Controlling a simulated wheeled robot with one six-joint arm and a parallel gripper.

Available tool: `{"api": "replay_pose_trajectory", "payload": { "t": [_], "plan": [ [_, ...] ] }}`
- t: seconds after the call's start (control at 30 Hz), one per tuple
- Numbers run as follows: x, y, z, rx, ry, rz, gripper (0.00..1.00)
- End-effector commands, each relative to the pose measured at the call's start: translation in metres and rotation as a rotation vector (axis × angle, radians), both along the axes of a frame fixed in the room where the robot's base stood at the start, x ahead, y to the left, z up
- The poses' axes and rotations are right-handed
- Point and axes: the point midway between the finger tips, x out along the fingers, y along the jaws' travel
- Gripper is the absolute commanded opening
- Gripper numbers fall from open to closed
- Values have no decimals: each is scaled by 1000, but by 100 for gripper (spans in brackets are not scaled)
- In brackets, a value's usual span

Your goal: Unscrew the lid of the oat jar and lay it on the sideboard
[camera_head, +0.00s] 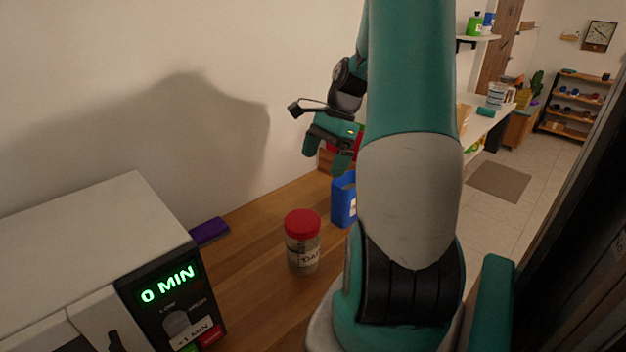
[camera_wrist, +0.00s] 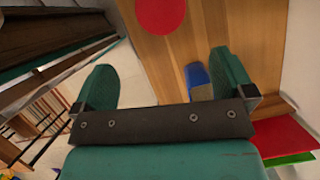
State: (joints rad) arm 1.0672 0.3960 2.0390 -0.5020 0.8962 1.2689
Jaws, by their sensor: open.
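The oat jar (camera_head: 303,255) stands upright on the wooden sideboard (camera_head: 255,275). It is clear with a pale label, and its red lid (camera_head: 302,223) is on top. In the wrist view the red lid (camera_wrist: 160,14) shows from above at the top edge, beyond my fingertips. My gripper (camera_head: 330,158) is open and empty, above and behind the jar in the head view, apart from it. In the wrist view my gripper (camera_wrist: 160,78) has its two green fingers spread wide. My arm covers part of the sideboard to the right of the jar.
A blue container (camera_head: 343,200) stands behind the jar, near my arm, and shows in the wrist view (camera_wrist: 197,78). A microwave (camera_head: 110,240) reading 0 MIN is at the left, with a purple item (camera_head: 209,231) beside it. Bare wood lies around the jar's front and left.

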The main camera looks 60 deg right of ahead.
Motion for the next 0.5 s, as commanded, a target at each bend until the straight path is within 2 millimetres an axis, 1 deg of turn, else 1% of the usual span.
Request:
{"api": "replay_pose_trajectory", "payload": {
  "t": [0.17,0.5],
  "plan": [
    [4,12,-27,4,3,5,100],
    [15,38,-93,4,4,9,100]
  ]
}}
